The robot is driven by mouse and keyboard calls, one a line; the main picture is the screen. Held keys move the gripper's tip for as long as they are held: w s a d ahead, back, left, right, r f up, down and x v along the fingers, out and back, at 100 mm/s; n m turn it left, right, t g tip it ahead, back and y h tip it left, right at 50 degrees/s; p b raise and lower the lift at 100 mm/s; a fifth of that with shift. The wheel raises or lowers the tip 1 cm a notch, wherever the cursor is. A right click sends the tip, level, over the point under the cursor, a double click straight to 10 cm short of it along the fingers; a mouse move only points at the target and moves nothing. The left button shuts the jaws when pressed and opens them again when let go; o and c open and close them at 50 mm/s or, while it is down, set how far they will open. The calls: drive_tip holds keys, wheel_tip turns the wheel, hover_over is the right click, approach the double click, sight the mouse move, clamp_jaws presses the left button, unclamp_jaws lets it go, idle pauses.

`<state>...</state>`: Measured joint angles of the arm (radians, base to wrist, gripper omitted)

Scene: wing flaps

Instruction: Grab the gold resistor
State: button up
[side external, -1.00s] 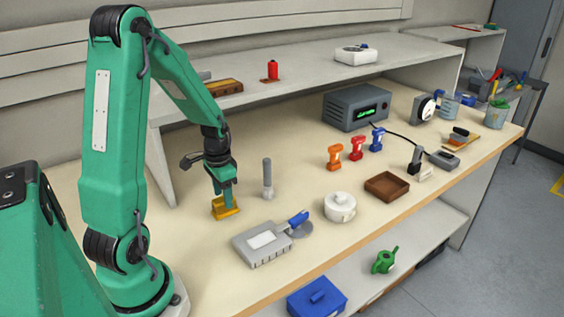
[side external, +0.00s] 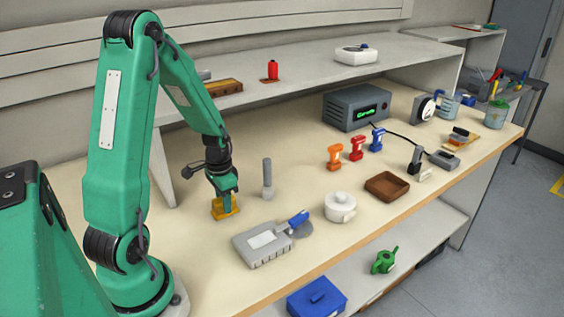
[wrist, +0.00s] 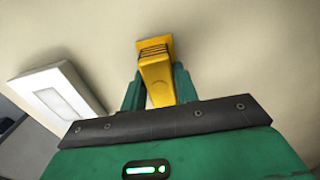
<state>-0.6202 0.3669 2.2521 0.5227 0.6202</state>
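The gold resistor (side external: 226,208) is a yellow-gold block standing on the bench at the left. It also shows in the wrist view (wrist: 156,72), with dark bands across its upper part. My gripper (side external: 222,199) is down over it, fingers pointing at the bench. In the wrist view one green finger lies on each side of the gold body (wrist: 158,95). I see no clear gap between fingers and body, but I cannot tell whether they press on it. The fingertips are partly hidden.
A grey rod (side external: 267,180) stands just right of the gripper. A grey box (side external: 262,244) lies in front, with a blue-handled tool (side external: 298,219) beside it. The shelf (side external: 290,80) overhangs the bench's back.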

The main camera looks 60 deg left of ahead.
drive_tip(key=c, duration=0.5)
drive_tip(key=shift+c, duration=0.2)
drive_tip(key=shift+r, duration=0.1)
drive_tip(key=shift+r, duration=0.75)
drive_tip(key=r, duration=0.2)
drive_tip(key=shift+w+d+r, duration=0.1)
drive_tip(key=shift+d+r, duration=0.15)
drive_tip(key=shift+r, duration=0.15)
drive_tip(key=d+r, duration=0.6)
drive_tip(key=d, duration=0.5)
drive_tip(key=shift+w+r, duration=0.25)
drive_tip(key=shift+w, duration=0.15)
